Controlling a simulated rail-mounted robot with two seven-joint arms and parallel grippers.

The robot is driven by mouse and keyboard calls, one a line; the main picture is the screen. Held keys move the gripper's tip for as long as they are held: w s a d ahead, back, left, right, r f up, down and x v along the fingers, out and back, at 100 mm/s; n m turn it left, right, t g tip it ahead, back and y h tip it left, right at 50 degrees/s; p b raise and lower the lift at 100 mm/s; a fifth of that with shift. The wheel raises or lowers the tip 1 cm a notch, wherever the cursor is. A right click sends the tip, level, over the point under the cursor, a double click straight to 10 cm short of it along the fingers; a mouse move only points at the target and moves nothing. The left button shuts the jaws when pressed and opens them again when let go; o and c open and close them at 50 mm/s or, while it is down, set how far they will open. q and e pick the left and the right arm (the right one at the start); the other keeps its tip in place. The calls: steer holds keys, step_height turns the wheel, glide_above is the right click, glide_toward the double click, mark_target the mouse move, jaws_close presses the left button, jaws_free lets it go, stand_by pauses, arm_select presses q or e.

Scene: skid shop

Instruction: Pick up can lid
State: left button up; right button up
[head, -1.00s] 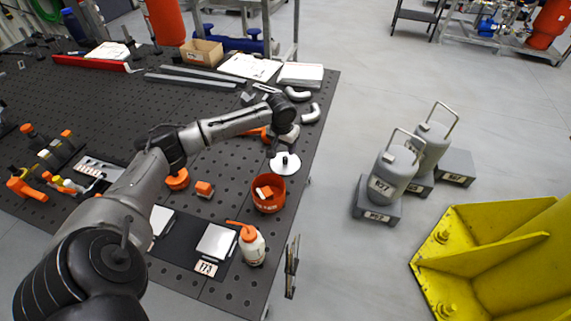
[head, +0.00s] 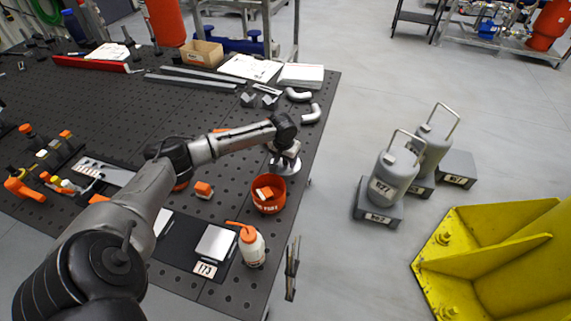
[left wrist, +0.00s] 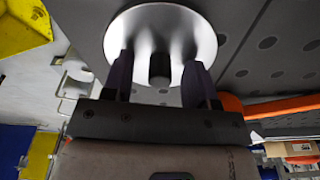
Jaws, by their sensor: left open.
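The can lid (head: 289,170) is a round silver disc with a dark knob, near the right edge of the dark perforated table. It fills the top of the left wrist view (left wrist: 160,22). My left gripper (head: 283,158) is just above it in the head view and partly covers it. In the left wrist view its open fingers (left wrist: 159,70) stand on either side of the dark knob, with gaps visible between fingers and knob. My right gripper is not in view.
An orange can (head: 268,207) holding small pieces stands just in front of the lid. A white bottle with an orange top (head: 252,247) and a silver plate (head: 216,242) are nearer. Grey pipe elbows (head: 311,113) lie behind. Grey canisters (head: 392,180) stand on the floor right.

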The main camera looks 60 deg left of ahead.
arm_select(q)
steer(key=shift+c, duration=0.2)
jaws_close()
steer(key=shift+r, duration=0.1)
